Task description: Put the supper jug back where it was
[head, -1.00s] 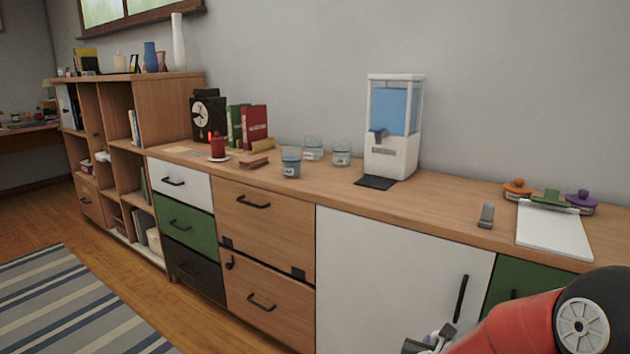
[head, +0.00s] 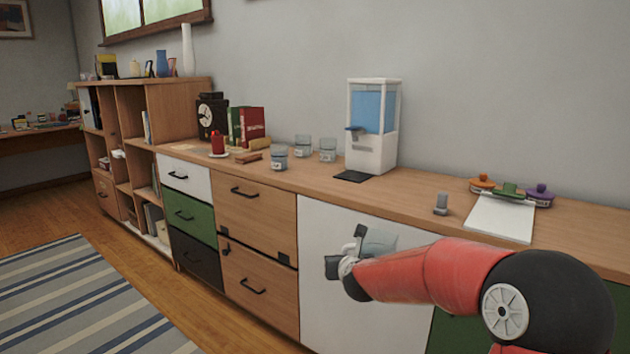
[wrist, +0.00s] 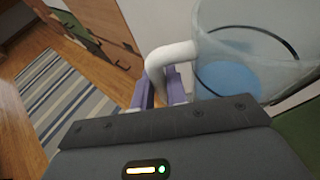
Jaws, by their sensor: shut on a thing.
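The jug (wrist: 300,75) is a clear vessel with a white handle (wrist: 172,54) and blue at its bottom, in the wrist view. My gripper (wrist: 165,88) is shut on that handle with its purple fingers, and the jug hangs beside them on the right. In the head view the jug (head: 380,240) shows as a pale, see-through shape in front of the white cabinet door. My gripper (head: 348,256) is there at its left, below the sideboard top. Part of the jug is hidden behind my arm.
The sideboard (head: 420,192) carries a water dispenser (head: 372,128) with a dark mat (head: 352,176) before it. Several glass cups (head: 278,158), a red candle (head: 218,144), a small grey object (head: 440,204) and a clipboard (head: 500,218) also stand or lie there.

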